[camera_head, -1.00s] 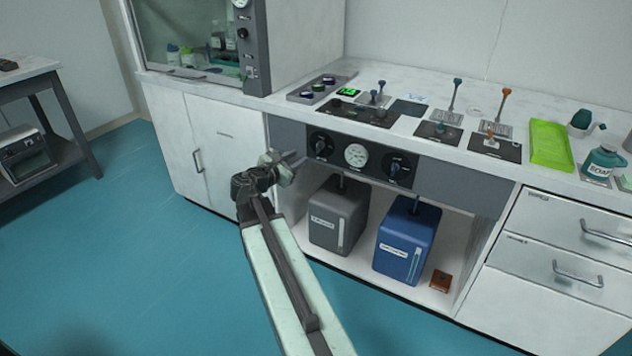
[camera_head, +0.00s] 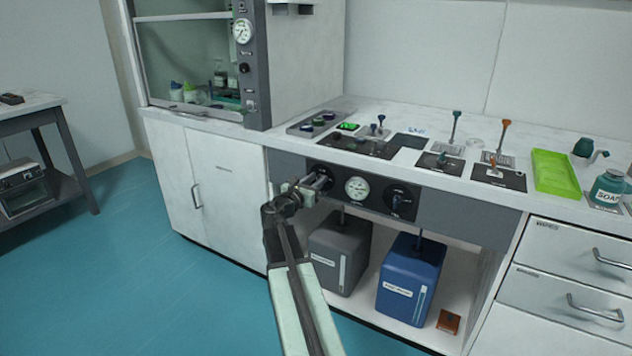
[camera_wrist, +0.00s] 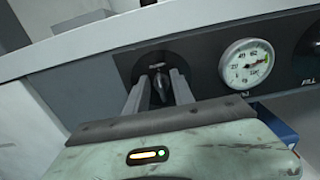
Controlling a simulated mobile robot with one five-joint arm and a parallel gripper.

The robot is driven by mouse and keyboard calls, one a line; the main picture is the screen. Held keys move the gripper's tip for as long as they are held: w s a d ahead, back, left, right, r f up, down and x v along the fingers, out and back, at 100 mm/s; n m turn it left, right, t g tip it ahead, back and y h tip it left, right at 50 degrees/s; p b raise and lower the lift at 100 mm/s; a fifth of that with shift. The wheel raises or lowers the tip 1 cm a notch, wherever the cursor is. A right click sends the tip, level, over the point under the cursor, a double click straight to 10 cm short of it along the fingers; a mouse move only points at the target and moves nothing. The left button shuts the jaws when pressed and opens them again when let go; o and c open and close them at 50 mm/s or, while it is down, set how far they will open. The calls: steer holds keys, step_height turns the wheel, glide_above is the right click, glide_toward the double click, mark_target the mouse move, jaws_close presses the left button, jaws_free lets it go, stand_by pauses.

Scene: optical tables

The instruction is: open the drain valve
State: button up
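A dark panel under the bench front carries two black valve knobs with a white dial gauge (camera_head: 357,188) between them. In the head view my gripper (camera_head: 318,183) is at the left knob and hides most of it. In the wrist view the left knob (camera_wrist: 159,88) shows between my two fingertips (camera_wrist: 157,85). The fingers are apart, one on each side of the knob handle; I cannot tell whether they touch it. The right knob (camera_head: 398,203) is clear of my gripper. The labels above the knobs are too small to read.
A grey canister (camera_head: 340,250) and a blue canister (camera_head: 410,280) stand in the open bay below the panel. Drawers with bar handles (camera_head: 596,308) are at the right. The blue floor (camera_head: 150,290) at the left is clear.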

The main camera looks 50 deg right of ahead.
jaws_close()
steer(key=shift+m, duration=0.3)
steer(key=m, duration=1.1)
steer(key=s+f+m+b, duration=0.1)
steer(key=m, duration=0.5)
steer(key=shift+s+d, duration=0.1)
steer(key=shift+d, duration=0.1)
steer(key=shift+m, duration=0.3)
stand_by(0.4)
jaws_free()
